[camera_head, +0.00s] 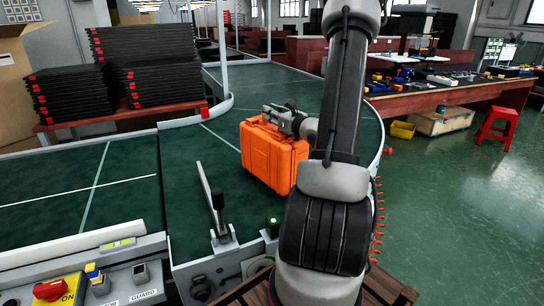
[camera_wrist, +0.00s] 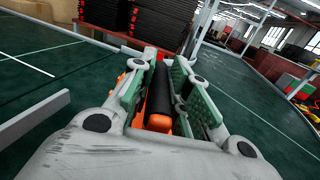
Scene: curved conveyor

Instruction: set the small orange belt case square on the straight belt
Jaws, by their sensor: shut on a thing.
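The small orange belt case (camera_head: 270,160) stands upright on the green curved belt (camera_head: 190,225) in the head view, or just above it; I cannot tell if it touches. My gripper (camera_head: 268,113) is at the top of the case, shut on its handle. In the wrist view, the black handle (camera_wrist: 159,95) lies between the two green-padded fingers of my gripper (camera_wrist: 160,85), with orange parts of the case below. Most of the case is hidden there by the gripper. The straight belt (camera_head: 85,190), green with pale lines, lies to the left in the head view.
A metal guide bar (camera_head: 204,185) and a black lever (camera_head: 218,210) stand left of the case. A control panel (camera_head: 90,285) is at the front left. Stacks of black trays (camera_head: 150,70) stand behind the belts. The straight belt's visible surface is clear.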

